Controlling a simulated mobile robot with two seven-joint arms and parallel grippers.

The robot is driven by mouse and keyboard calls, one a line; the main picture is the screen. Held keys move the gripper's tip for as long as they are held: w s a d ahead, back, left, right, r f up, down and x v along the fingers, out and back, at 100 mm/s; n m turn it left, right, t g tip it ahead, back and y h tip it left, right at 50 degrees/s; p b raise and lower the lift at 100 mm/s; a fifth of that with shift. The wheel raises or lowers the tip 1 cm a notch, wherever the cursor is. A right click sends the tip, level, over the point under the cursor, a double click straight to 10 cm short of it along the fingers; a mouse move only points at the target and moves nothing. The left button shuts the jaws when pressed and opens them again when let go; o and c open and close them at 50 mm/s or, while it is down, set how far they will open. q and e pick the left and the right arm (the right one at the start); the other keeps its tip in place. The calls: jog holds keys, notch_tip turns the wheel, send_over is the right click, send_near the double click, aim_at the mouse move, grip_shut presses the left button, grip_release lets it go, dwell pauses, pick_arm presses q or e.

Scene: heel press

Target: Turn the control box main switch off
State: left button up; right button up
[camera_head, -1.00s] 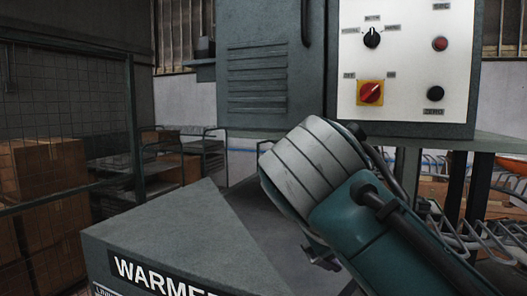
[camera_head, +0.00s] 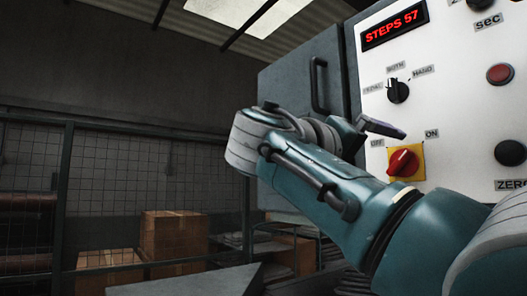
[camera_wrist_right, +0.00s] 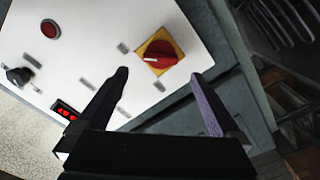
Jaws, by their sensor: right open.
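The main switch (camera_head: 403,162) is a red rotary knob on a yellow plate, low on the white face of the control box (camera_head: 455,120). OFF is printed at its upper left and ON at its upper right. The knob's handle slants toward the ON side. My right gripper (camera_head: 383,129) is in front of the panel, just above and left of the switch. In the right wrist view the switch (camera_wrist_right: 160,55) shows beyond and between the two spread fingers of my right gripper (camera_wrist_right: 160,75), apart from them. The gripper is empty. My left gripper is out of view.
A black selector (camera_head: 397,91) sits above the switch, under a red display (camera_head: 395,25). A grey door with a handle (camera_head: 318,85) is left of the panel. Cardboard boxes (camera_head: 173,235) stand behind mesh.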

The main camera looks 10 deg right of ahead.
aim_at(395, 161)
jog(key=p+x, duration=0.3)
jog(key=x, duration=0.2)
jog(key=shift+w+d, duration=0.1)
jog(key=shift+d, duration=0.2)
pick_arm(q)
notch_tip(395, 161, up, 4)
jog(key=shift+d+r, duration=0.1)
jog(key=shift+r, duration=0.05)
pick_arm(e)
jog(key=c, duration=1.4)
